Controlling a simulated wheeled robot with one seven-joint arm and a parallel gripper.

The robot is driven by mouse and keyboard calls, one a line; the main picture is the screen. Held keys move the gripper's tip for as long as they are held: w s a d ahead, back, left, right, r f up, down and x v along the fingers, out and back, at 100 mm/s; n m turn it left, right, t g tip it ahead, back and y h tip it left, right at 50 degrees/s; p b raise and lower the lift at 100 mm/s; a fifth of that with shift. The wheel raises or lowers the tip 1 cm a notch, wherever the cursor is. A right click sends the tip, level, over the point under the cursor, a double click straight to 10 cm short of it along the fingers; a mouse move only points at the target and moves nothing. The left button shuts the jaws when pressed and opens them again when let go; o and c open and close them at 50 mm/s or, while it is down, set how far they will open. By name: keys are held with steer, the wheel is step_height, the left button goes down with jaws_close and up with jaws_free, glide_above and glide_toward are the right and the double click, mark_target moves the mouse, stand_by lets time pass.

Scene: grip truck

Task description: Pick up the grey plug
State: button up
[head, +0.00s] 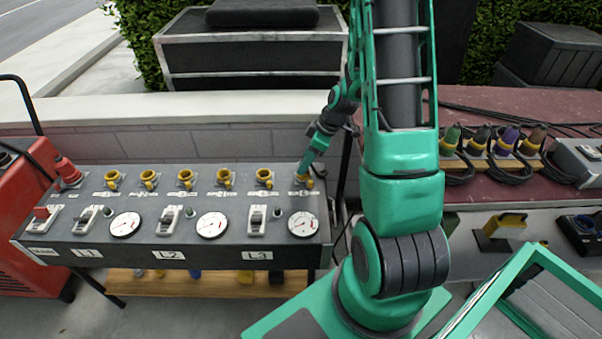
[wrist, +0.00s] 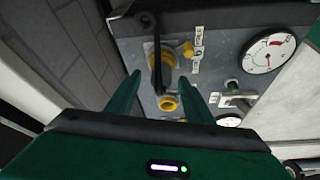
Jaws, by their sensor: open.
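My gripper (head: 306,168) is at the right end of the grey socket panel (head: 190,240), over the last of its yellow-ringed sockets. In the wrist view my gripper (wrist: 161,84) has its two green fingers apart. Beyond and between the fingertips is a plug-like grey and yellow piece (wrist: 160,62) with a dark strap or cable over it; I cannot tell for sure that it is the grey plug. A yellow ring (wrist: 168,103) shows between the fingers, nearer to me. Nothing is visibly held. In the head view my gripper hides most of this socket.
The panel's front carries switches and round gauges (head: 303,224). A red machine (head: 20,215) stands at the left. Several coloured plugs (head: 503,140) with coiled cables sit on the dark red surface at right. A low pale wall (head: 220,108) runs behind the panel.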

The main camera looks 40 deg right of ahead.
jaws_close()
